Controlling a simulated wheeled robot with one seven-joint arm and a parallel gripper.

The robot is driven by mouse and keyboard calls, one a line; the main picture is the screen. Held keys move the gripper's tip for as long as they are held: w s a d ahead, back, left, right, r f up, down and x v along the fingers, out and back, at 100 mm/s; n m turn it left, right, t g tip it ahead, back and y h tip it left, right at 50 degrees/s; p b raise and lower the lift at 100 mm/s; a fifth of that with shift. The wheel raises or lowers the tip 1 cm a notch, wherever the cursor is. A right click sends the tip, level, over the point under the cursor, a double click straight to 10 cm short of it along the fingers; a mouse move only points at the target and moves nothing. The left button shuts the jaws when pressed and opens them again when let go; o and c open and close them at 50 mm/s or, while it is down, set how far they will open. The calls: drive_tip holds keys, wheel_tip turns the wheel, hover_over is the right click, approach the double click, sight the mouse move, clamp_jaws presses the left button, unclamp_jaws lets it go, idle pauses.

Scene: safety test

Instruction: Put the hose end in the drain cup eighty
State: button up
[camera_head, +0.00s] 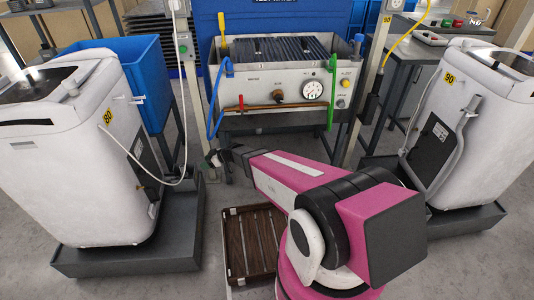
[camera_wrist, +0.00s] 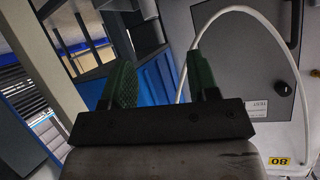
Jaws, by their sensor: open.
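A thin white hose (camera_head: 152,178) loops from the left white machine (camera_head: 85,165), which bears a yellow tag reading 80, toward the left post (camera_head: 187,85). I cannot make out a drain cup for certain. My gripper (camera_head: 222,157) is beyond my pink arm, low near the left post's foot. In the wrist view its green fingers (camera_wrist: 160,82) are apart with nothing held between them. The white hose (camera_wrist: 240,9) arcs behind the right finger, before a grey panel.
A right white machine (camera_head: 455,120) tagged 90 stands opposite, beside the right post (camera_head: 375,60). A test bench (camera_head: 262,75) with pipes and a gauge is at the back. A blue bin (camera_head: 135,60) stands behind the left machine. A brown slatted crate (camera_head: 228,245) lies on the floor.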

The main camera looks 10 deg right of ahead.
drive_tip(key=s+d+r+m+g+h, duration=0.1)
drive_tip(key=s+d+r+m+h, duration=0.3)
drive_tip(key=d, duration=0.6)
drive_tip(key=s+d+r+m+g+h, duration=0.1)
drive_tip(key=s+d+r+m+h, duration=0.3)
drive_tip(key=s+d+r, duration=0.4)
drive_tip(key=s+d+r+m+g+h, duration=0.1)
drive_tip(key=s+d+r+m+h, duration=0.2)
drive_tip(key=d, duration=0.9)
drive_tip(key=s+r+m, duration=0.2)
drive_tip(key=s+r, duration=0.2)
drive_tip(key=shift+s+d+h, duration=0.15)
drive_tip(key=shift+d+h, duration=0.2)
drive_tip(key=shift+h, duration=0.05)
drive_tip(key=shift+f, duration=0.1)
